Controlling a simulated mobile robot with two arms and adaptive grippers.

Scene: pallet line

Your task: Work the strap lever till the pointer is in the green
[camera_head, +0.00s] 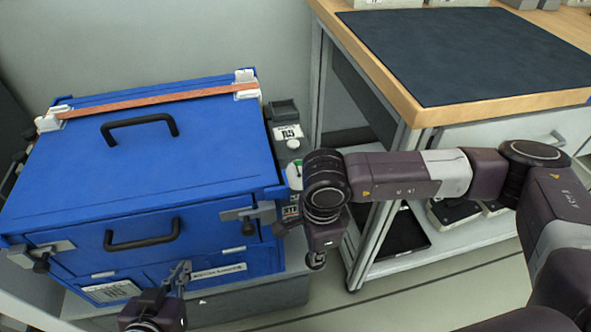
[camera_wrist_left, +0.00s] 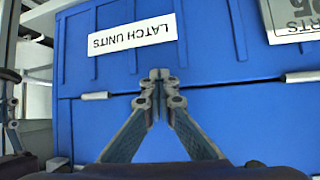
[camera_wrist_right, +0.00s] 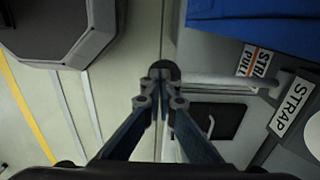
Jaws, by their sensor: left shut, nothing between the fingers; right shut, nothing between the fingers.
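An orange strap (camera_head: 150,101) lies across the lid of a blue crate (camera_head: 195,170). A lever shows in the right wrist view as a grey rod (camera_wrist_right: 225,80) with a black knob (camera_wrist_right: 165,68), beside a "STRAP" label (camera_wrist_right: 293,105). My right gripper (camera_wrist_right: 160,98) is shut and empty, its fingertips overlapping the knob in view; I cannot tell whether they touch. A dial with some green (camera_head: 294,174) is partly hidden by my right arm; its pointer is unreadable. My left gripper (camera_head: 183,268) is shut and empty before the crate's front, also in its wrist view (camera_wrist_left: 160,82).
A workbench with a dark mat (camera_head: 470,50) stands at the right, with trays on its lower shelf (camera_head: 470,240). The crate's front has a black handle (camera_head: 142,236) and latches (camera_head: 245,212). Open floor (camera_head: 430,290) lies in front of the bench.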

